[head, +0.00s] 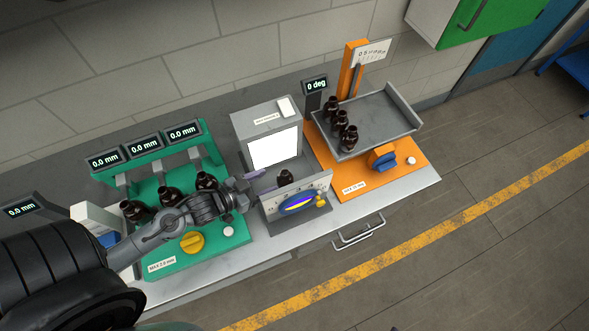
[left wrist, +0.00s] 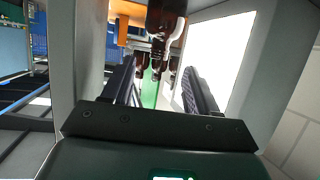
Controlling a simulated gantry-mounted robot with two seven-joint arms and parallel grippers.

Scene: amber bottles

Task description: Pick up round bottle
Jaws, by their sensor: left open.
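Dark amber bottles stand at three stations. One bottle (head: 286,177) stands alone at the grey station, in front of a lit white panel. Several more stand on the green station, one of them here (head: 168,195), and on the grey tray of the orange station, one of them here (head: 350,138). My left gripper (head: 259,181) is open, just left of the lone bottle, with its fingers pointing toward it. In the left wrist view a large dark bottle (left wrist: 163,22) shows beyond the gap between the fingers (left wrist: 160,88), with nothing held. My right gripper is not in view.
The lit panel (head: 274,148) stands close behind the lone bottle. A grey front plate with a blue-rimmed dial (head: 299,203) stands in front of it. The orange station (head: 395,182) is to the right, the green station (head: 205,250) under my left arm.

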